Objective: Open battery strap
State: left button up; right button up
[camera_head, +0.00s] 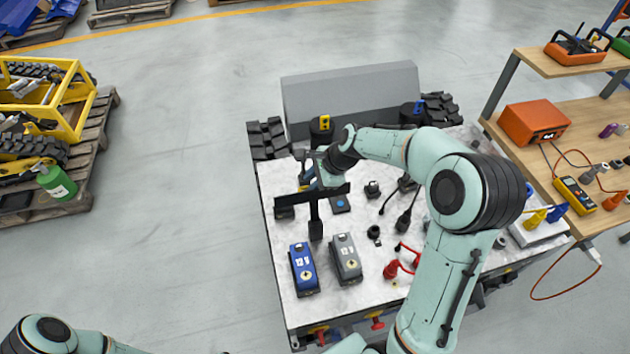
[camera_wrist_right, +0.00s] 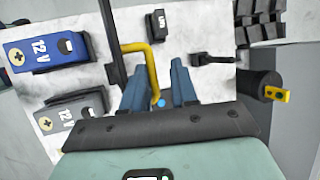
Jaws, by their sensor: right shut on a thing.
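The battery strap shows as a long dark bar (camera_head: 332,191) across the table, with a stem and block reaching down toward the batteries. In the right wrist view, the black bar (camera_wrist_right: 113,45) stands beside a yellow bent handle (camera_wrist_right: 150,66), apparently part of the strap. My right gripper (camera_wrist_right: 160,84) is shut on this handle, its two blue-grey fingers on either side. In the head view my right gripper (camera_head: 316,172) is above the strap, its fingertips mostly hidden. A blue battery (camera_head: 303,269) and a grey battery (camera_head: 346,258) lie in front. My left gripper is out of view.
The table (camera_head: 290,312) carries several small dark parts and red connectors (camera_head: 401,258). A black cylinder with a yellow tag (camera_head: 322,130) stands behind the gripper. A workbench (camera_head: 560,120) stands at the right and a pallet with yellow frames (camera_head: 50,100) at the left. The floor between is clear.

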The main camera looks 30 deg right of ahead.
jog(key=shift+w+d+f, duration=0.1)
jog(key=shift+d+f, duration=0.1)
jog(key=shift+f, duration=0.25)
jog(key=v, duration=0.3)
jog(key=w+v, duration=0.1)
jog(key=v, duration=0.1)
jog(key=shift+r, duration=0.4)
jog(key=v, duration=0.7)
jog(key=shift+s, duration=0.45)
jog(key=shift+s+r, duration=0.45)
jog(key=shift+r, duration=0.2)
